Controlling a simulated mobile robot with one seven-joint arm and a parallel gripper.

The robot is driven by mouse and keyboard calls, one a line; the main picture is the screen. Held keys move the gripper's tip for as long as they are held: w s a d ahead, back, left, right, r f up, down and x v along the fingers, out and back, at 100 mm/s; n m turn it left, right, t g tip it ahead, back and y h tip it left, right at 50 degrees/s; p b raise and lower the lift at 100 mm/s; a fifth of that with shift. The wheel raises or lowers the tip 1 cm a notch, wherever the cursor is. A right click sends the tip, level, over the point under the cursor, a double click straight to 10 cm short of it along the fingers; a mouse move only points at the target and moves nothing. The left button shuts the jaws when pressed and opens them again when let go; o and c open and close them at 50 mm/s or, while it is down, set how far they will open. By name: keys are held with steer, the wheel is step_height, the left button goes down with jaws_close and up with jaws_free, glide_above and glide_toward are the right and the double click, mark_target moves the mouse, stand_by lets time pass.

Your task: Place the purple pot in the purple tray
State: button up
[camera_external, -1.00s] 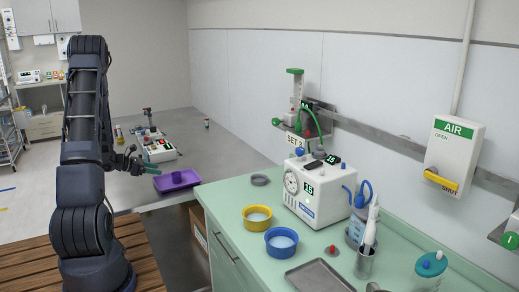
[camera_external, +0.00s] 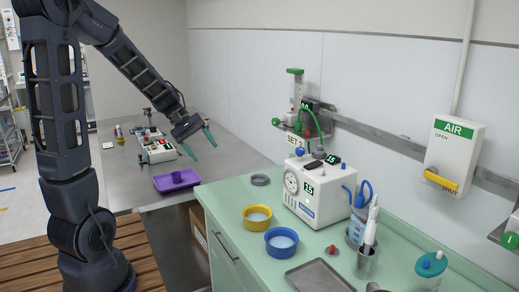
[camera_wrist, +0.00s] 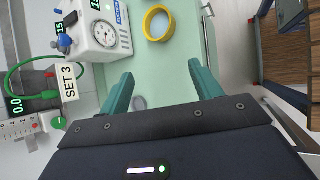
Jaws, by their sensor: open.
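The purple tray (camera_external: 163,185) sits at the front edge of the grey counter, left of the green worktop. A small darker purple shape (camera_external: 177,177) shows inside it; I cannot tell whether this is the purple pot. No other purple pot is plain in either view. My gripper (camera_external: 199,143) is open and empty, raised above the grey counter, up and right of the tray. In the wrist view its teal fingers (camera_wrist: 160,73) are spread apart above the green worktop, with a grey ring-shaped dish (camera_wrist: 138,102) below between them. The tray is outside that view.
A yellow pot (camera_external: 257,217) and a blue pot (camera_external: 281,241) stand on the green worktop (camera_external: 232,202). A white machine with a gauge (camera_external: 312,195) stands behind them. A metal tray (camera_external: 319,277) lies at the front. A white-and-red device (camera_external: 157,150) is behind the purple tray.

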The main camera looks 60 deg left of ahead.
steer(key=s+d+r+m+y, duration=0.3)
steer(key=s+d+r+m, duration=0.1)
steer(key=s+d+m, duration=0.4)
steer(key=s+d+r+m+y, duration=0.3)
steer(key=s+d+r+m, duration=0.2)
steer(key=s+d+m, duration=0.3)
steer(key=shift+d+r+m+y, duration=0.25)
steer(key=shift+d+m+y, duration=0.25)
steer(key=shift+d, duration=0.95)
